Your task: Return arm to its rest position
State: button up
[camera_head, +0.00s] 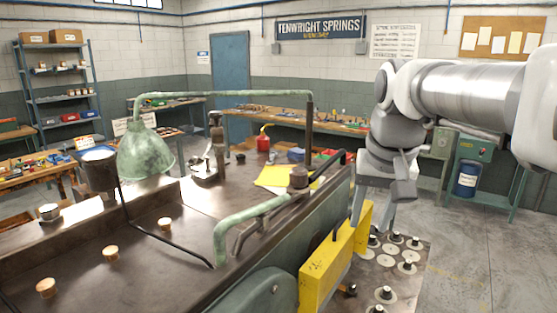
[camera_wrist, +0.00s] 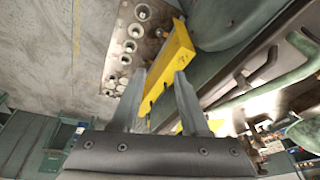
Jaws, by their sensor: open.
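My gripper (camera_head: 372,215) hangs at the right of the machine in the head view, fingers pointing down, beside a yellow guard (camera_head: 330,262). In the wrist view my gripper (camera_wrist: 163,85) has its two fingers spread apart with nothing between them. The yellow guard (camera_wrist: 172,62) shows beyond the fingertips there. I cannot tell whether a finger touches the guard. My arm (camera_head: 450,95) reaches in from the right edge of the head view.
A dark bench-like machine (camera_head: 200,220) with a green lamp (camera_head: 147,152) and wooden knobs fills the left. A panel of round pieces (camera_head: 385,275) lies low beside the guard. Open floor (camera_head: 480,240) is at right. A blue drum (camera_head: 467,180) stands farther back.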

jog(key=s+a+f+n+t+b, duration=0.1)
jog(key=s+f+n+t+b, duration=0.1)
jog(key=s+f, duration=1)
jog(key=s, duration=0.3)
jog(key=shift+s+a, duration=0.15)
